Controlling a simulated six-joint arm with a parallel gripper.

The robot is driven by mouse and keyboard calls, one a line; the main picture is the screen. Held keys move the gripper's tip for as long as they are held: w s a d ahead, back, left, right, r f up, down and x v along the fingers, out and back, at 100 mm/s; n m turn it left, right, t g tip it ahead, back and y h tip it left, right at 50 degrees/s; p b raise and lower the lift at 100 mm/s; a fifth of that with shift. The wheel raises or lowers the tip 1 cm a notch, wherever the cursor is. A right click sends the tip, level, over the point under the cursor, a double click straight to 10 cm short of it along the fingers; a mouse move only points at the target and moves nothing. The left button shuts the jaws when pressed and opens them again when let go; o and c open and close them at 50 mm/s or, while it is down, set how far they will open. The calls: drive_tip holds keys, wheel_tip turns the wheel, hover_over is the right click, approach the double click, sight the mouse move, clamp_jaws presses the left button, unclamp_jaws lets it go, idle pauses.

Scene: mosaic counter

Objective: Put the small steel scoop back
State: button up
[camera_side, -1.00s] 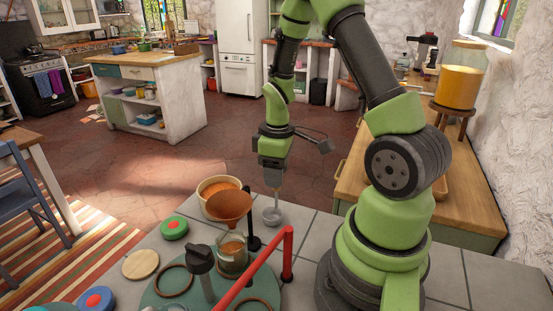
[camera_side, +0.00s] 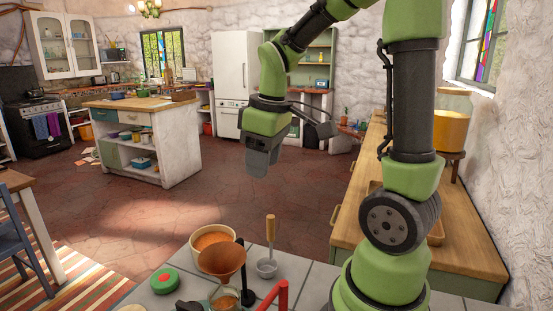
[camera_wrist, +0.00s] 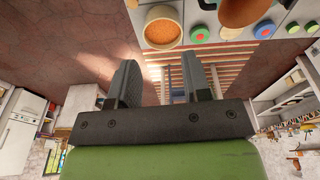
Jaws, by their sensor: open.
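The small steel scoop (camera_side: 267,267) rests on the grey tiled counter, its wooden handle (camera_side: 271,229) pointing up. It is just right of the copper funnel (camera_side: 222,260) and the tub of orange powder (camera_side: 212,240). My gripper (camera_side: 257,170) is empty and raised well above the scoop, apart from it. In the wrist view my gripper (camera_wrist: 158,82) shows its two fingers spread with nothing between them. The tub (camera_wrist: 163,28) and part of the funnel (camera_wrist: 240,10) appear at the top there. I cannot clearly make out the scoop in the wrist view.
A glass jar (camera_side: 224,300) sits under the funnel. A red bar (camera_side: 273,297) rises at the front, near the scoop. A green lid with a red centre (camera_side: 164,281) lies to the left. The tiles right of the scoop are clear.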

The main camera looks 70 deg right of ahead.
drive_tip(key=s+a+r+m+t+y, duration=0.2)
drive_tip(key=s+a+r+m+t, duration=0.2)
drive_tip(key=s+a, duration=0.3)
drive_tip(key=a+r+t, duration=0.1)
drive_tip(key=a, duration=0.3)
drive_tip(key=shift+s+a+r+m, duration=0.2)
drive_tip(key=shift+s+r+m, duration=0.1)
